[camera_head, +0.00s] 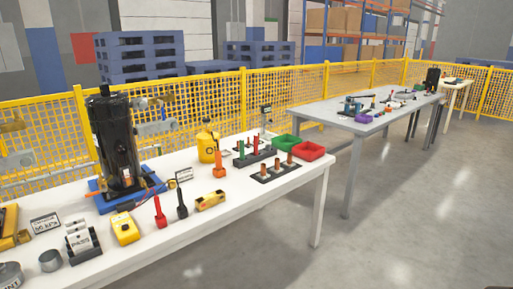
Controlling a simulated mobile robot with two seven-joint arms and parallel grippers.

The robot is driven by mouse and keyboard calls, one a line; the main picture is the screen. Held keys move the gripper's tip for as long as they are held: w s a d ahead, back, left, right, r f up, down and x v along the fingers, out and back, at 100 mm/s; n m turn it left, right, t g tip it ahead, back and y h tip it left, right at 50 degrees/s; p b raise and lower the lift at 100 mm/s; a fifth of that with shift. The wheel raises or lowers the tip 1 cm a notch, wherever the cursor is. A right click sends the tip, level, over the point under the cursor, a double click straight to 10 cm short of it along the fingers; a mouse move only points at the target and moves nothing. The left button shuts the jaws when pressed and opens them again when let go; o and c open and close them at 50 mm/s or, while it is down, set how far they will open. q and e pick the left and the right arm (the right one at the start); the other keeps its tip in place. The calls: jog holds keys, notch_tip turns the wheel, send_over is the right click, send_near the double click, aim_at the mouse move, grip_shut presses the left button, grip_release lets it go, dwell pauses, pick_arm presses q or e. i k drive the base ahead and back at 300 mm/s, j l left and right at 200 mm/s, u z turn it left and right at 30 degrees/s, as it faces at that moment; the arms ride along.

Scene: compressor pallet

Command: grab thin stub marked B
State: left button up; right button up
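Several copper-coloured stubs (278,168) stand upright in a dark flat holder (262,180) near the right end of the white table. They are small, and I cannot read a letter B on any of them or tell which is thin. Behind them, a dark rack (241,162) holds upright pieces with red and green tops. Neither of my grippers is in view.
The white table (235,222) also carries a black compressor (115,145) on a blue pallet (105,200), a yellow jug (207,148), green (285,142) and red (307,151) bins and upright tools. A grey table (340,121) stands beyond; open floor lies right.

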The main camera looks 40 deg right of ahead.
aim_at(248, 145)
jog(key=l, duration=0.5)
jog(key=l+z, duration=0.15)
jog(key=l, duration=0.3)
jog(key=i+l, duration=0.1)
jog(key=l, duration=0.4)
jog(key=i+l+z, duration=0.1)
jog(key=l, duration=0.35)
jog(key=l+z, duration=0.1)
jog(key=l, duration=0.4)
jog(key=i+l, duration=0.15)
jog(key=l, duration=0.3)
jog(key=i+l+z, duration=0.1)
jog(key=l, duration=0.35)
